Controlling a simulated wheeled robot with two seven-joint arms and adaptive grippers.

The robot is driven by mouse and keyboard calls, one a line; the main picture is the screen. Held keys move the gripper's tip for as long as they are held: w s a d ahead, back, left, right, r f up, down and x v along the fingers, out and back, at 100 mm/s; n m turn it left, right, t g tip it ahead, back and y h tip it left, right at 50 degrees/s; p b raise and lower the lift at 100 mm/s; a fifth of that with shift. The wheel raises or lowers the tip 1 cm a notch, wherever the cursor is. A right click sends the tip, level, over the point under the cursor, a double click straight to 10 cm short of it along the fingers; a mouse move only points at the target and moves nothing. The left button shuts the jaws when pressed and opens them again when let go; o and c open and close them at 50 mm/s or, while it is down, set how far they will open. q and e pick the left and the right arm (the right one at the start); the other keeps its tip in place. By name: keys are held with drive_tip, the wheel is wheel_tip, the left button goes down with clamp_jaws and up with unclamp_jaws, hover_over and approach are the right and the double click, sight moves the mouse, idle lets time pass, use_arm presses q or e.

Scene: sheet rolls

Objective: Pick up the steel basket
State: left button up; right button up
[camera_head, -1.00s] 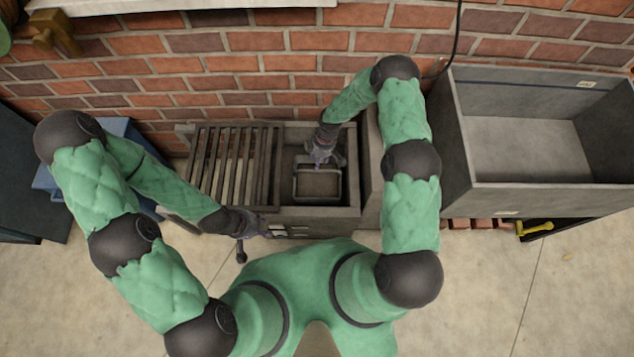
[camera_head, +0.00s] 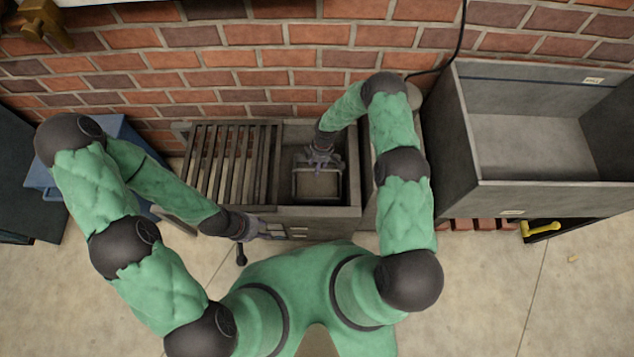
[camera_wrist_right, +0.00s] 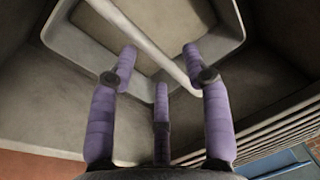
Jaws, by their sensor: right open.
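The steel basket (camera_head: 318,184) is a small grey metal box with a raised bar handle. It sits inside the open well of a grey basin (camera_head: 349,201) in the head view. My right gripper (camera_head: 322,160) is over the basket's back part. In the right wrist view, my right gripper (camera_wrist_right: 161,62) has its purple-wrapped fingers apart, and the basket's pale handle (camera_wrist_right: 150,45) runs diagonally between them. The basket's rim (camera_wrist_right: 62,45) shows beyond. I cannot tell whether the fingers touch the handle. My left gripper (camera_head: 256,229) is at the basin's front left, its fingers too small to read.
A slatted grate (camera_head: 228,165) covers the basin's left part. A large open grey bin (camera_head: 535,140) stands to the right, with a yellow-handled tool (camera_head: 540,229) below it. A blue container (camera_head: 45,180) is at the left. A brick wall (camera_head: 270,60) closes the back.

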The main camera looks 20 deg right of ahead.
drive_tip(key=f, duration=0.1)
drive_tip(key=f+b, duration=0.1)
drive_tip(key=f, duration=0.1)
drive_tip(key=shift+a, duration=0.2)
drive_tip(key=shift+r, duration=0.1)
drive_tip(key=shift+s, duration=0.1)
clamp_jaws()
